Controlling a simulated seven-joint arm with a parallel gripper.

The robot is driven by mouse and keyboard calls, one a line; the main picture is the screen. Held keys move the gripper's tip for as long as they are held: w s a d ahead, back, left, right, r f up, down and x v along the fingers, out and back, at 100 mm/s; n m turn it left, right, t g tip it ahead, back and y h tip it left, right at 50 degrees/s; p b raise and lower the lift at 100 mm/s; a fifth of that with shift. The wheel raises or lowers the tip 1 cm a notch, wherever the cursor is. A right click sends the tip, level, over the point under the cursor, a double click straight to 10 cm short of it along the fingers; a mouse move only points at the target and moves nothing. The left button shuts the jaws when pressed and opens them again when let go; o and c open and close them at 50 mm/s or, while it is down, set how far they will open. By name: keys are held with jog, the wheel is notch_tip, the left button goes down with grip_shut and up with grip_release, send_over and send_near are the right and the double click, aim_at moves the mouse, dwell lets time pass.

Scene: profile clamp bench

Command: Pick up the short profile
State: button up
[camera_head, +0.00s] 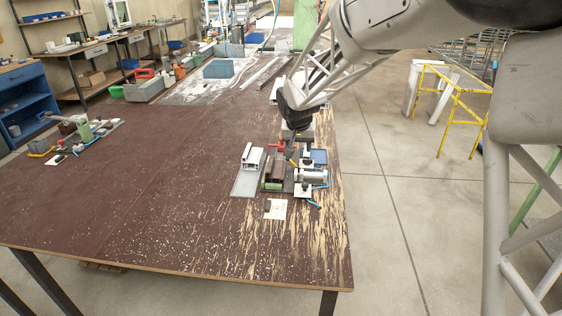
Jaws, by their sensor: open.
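A short white profile (253,156) lies on a grey plate (246,184) at the left of a small clamp fixture. The fixture (275,168) has brown and green blocks, a red part and a silver cylinder (312,175) to its right. My gripper (293,140) is over the back of the fixture, to the right of and behind the white profile. It is open; its fingers are small and dark here, and I cannot tell whether they touch anything. Part of the fixture's back is hidden behind my gripper.
A white card (276,209) lies in front. The brown bench (150,200) is largely clear at left and front. Another fixture (84,132) stands at far left; boxes and long profiles lie at the back.

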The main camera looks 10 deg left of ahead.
send_near(269, 164)
jog(key=shift+d+f, duration=0.3)
jog(key=shift+f, duration=0.4)
jog(key=shift+f, duration=0.1)
jog(key=shift+x, duration=1.2)
jog(key=shift+f, duration=0.15)
jog(key=shift+w+a+x, duration=0.1)
jog(key=shift+w+x, duration=0.05)
jog(key=shift+x, duration=1.1)
jog(key=shift+w+a+x, duration=0.1)
jog(key=shift+w+x, duration=0.05)
jog(key=shift+x, duration=1.1)
grip_shut()
